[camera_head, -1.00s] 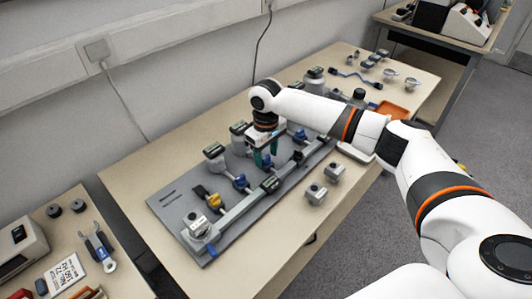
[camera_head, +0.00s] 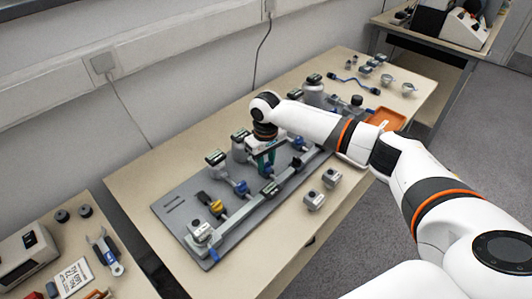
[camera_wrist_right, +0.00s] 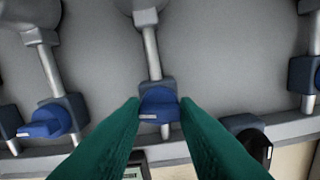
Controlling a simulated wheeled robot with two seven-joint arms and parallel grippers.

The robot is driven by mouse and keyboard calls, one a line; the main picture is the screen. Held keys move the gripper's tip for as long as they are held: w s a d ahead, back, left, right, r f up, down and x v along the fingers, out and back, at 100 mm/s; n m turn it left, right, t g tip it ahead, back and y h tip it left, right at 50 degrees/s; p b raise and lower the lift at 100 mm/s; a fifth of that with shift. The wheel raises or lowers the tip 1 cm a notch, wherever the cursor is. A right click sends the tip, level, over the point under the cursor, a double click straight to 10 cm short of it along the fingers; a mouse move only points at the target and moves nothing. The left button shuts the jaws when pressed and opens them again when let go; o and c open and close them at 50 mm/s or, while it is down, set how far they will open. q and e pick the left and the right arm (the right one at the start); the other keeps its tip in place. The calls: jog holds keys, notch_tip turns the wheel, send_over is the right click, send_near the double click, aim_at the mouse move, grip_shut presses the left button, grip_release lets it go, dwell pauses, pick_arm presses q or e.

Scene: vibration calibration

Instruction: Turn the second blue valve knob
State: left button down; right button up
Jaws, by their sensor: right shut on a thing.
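A grey board (camera_head: 172,207) carries a row of valves with knobs along a pipe. My right gripper (camera_head: 266,165) reaches down over the middle of the row. Its green fingers are shut on a blue valve knob (camera_head: 268,170), the second blue one from the left. In the right wrist view this blue knob (camera_wrist_right: 158,105) sits between the tips of the gripper (camera_wrist_right: 158,108). Another blue knob (camera_head: 241,187) is to its left and one more blue knob (camera_head: 298,143) to its right. A yellow knob (camera_head: 217,207) is at the left end. My left gripper is not seen.
Two small grey boxes (camera_head: 314,199) stand on the table in front of the board. A wrench (camera_head: 105,252) lies on a side table at left.

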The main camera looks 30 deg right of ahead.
jog(key=m+p, duration=0.3)
jog(key=p, duration=0.1)
jog(key=m+p, duration=0.3)
jog(key=p, duration=0.1)
jog(key=m+p, duration=0.3)
jog(key=p, duration=0.1)
jog(key=shift+a+r+p, duration=0.1)
jog(key=shift+r+p, duration=0.15)
jog(key=shift+p, duration=0.15)
jog(key=m+p, duration=0.2)
jog(key=m, duration=0.1)
jog(key=shift+f+m+p, duration=0.1)
jog(key=shift+m+p, duration=0.2)
jog(key=shift+p, duration=0.1)
jog(key=shift+f+m+p, duration=0.1)
jog(key=shift+m+p, duration=0.8)
jog(key=shift+m, duration=1)
jog(key=o, duration=1)
jog(key=shift+c, duration=0.2)
